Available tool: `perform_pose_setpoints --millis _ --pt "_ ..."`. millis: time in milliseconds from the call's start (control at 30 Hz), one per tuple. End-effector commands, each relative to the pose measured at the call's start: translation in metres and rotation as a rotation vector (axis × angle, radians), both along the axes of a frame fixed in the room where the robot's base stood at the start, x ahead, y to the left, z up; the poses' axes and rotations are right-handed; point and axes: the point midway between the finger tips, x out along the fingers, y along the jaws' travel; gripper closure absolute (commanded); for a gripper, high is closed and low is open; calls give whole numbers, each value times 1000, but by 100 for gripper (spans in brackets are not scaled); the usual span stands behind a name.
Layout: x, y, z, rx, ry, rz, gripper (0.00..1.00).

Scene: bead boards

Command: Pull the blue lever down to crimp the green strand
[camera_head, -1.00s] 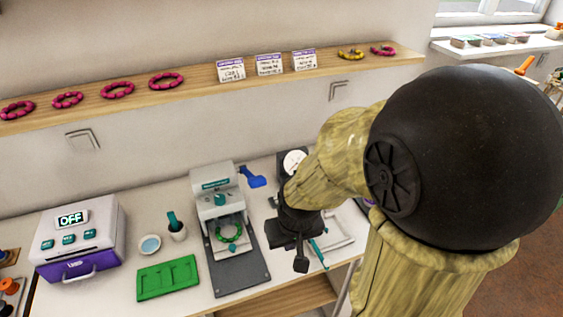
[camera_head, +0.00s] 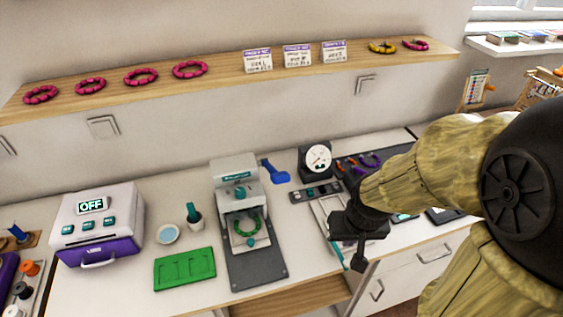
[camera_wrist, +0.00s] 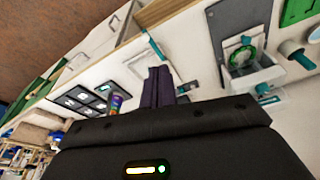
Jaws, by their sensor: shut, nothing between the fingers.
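The crimping press (camera_head: 236,180) stands on the table in the head view, with a dark base plate in front. The green strand (camera_head: 246,224) lies in a ring on the press bed; it also shows in the wrist view (camera_wrist: 243,57). The blue lever (camera_head: 275,171) sticks out at the right side of the press, angled up and back. My gripper (camera_head: 352,250) is to the right of the press, apart from lever and strand. In the wrist view its dark fingers (camera_wrist: 158,85) are together with nothing between them.
A white and purple box reading OFF (camera_head: 98,224), a green tray (camera_head: 184,269) and a small dish (camera_head: 168,234) are left of the press. A dial gauge (camera_head: 318,158) stands behind my gripper. A shelf (camera_head: 220,77) with bracelets and cards runs above.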

Motion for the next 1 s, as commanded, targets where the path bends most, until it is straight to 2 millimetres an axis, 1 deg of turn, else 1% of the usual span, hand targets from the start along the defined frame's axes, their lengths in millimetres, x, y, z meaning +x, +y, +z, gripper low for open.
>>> perform_pose_setpoints --millis 67,167,267,367,400,467,500,567,600,700,833,900,1000 --pt "1 0 1 1 0 1 100" --pt "9 4 11 2 -2 12 100" --pt "28 13 33 7 -4 33 100" --pt "58 29 64 11 -6 70 100" --pt "71 38 78 12 -8 87 100" --pt "92 53 99 13 -10 117 100" --pt "105 64 113 14 -12 138 100" --pt "124 82 133 14 -15 168 100" --pt "135 94 146 12 -17 188 100" --pt "157 122 171 8 -21 235 100" --pt "172 146 189 5 -28 272 100" --pt "176 151 191 4 -29 279 100" --pt "176 152 189 4 -29 280 100"
